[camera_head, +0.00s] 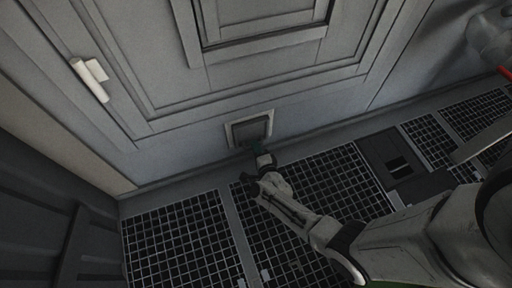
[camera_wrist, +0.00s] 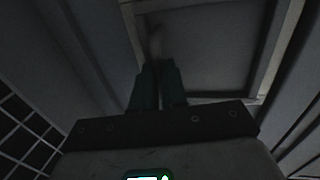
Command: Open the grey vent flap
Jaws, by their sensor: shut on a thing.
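The grey vent flap (camera_head: 249,130) is a small square panel in a lighter frame, low on the grey door in the head view. In the wrist view, the flap (camera_wrist: 210,50) fills the upper middle inside its frame and looks about level with it. My gripper (camera_head: 259,150) is at the flap's lower edge. In the wrist view, its two dark green fingers (camera_wrist: 158,75) are close together on a narrow, pale upright part at the flap's left side. The fingertips and the exact contact are dim and partly hidden.
Black floor grating (camera_head: 180,240) lies below the door, with a plain grey strip along its foot. A pale hinge-like fitting (camera_head: 91,79) sticks out of the door at the upper left. A dark ribbed wall (camera_head: 45,205) stands at the left.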

